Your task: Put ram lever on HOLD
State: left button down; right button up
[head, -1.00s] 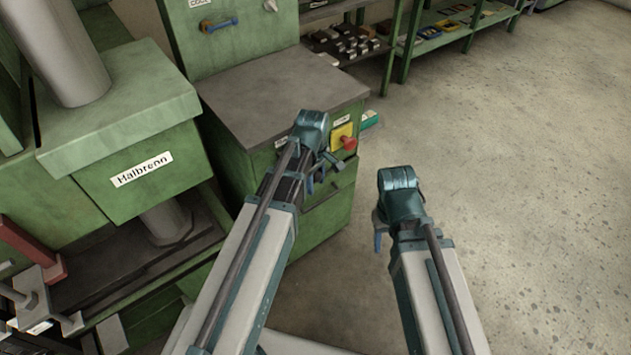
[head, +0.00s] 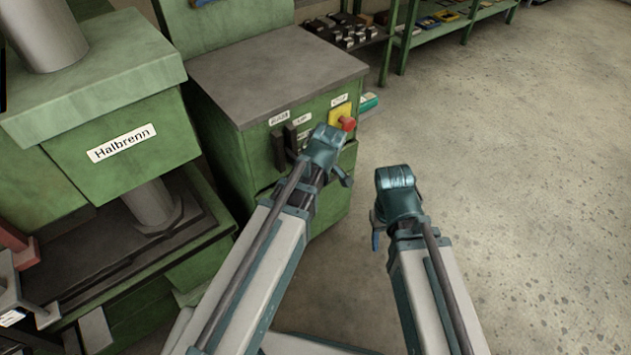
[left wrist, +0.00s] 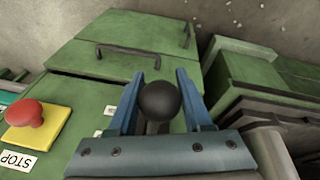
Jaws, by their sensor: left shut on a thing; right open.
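The ram lever's black ball knob (left wrist: 159,101) shows in the left wrist view, between the two blue fingers of my left gripper (left wrist: 158,108), which is shut on it. In the head view my left wrist and forearm cover the lever and the left fingers, in front of the green control cabinet (head: 228,150). Small labels sit on the cabinet front; one (head: 300,120) seems to read UP, and another beside it is partly hidden. The lever's exact position against the labels cannot be told. My right gripper (head: 377,230) is open and empty, right of the cabinet above the floor.
A red stop button (head: 347,124) on a yellow plate is close right of my left wrist; it also shows in the left wrist view (left wrist: 25,113). The green press (head: 70,150) labelled Halbrenn stands at left. Shelves (head: 400,50) stand behind. Floor at right is clear.

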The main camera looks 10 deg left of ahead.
pick_arm(q)
jog(key=shift+w+a+f, duration=0.1)
jog(key=shift+w+a, duration=0.15)
jog(key=shift+w, duration=0.05)
jog(key=shift+c, duration=1.8)
grip_release()
jog(key=shift+f, duration=0.1)
jog(key=shift+s, duration=0.1)
jog(key=shift+d+r+p, duration=0.1)
jog(key=shift+r+p, duration=0.2)
jog(key=shift+r, duration=0.05)
jog(key=p+v, duration=1.2)
jog(key=v, duration=0.1)
jog(key=shift+p, duration=0.3)
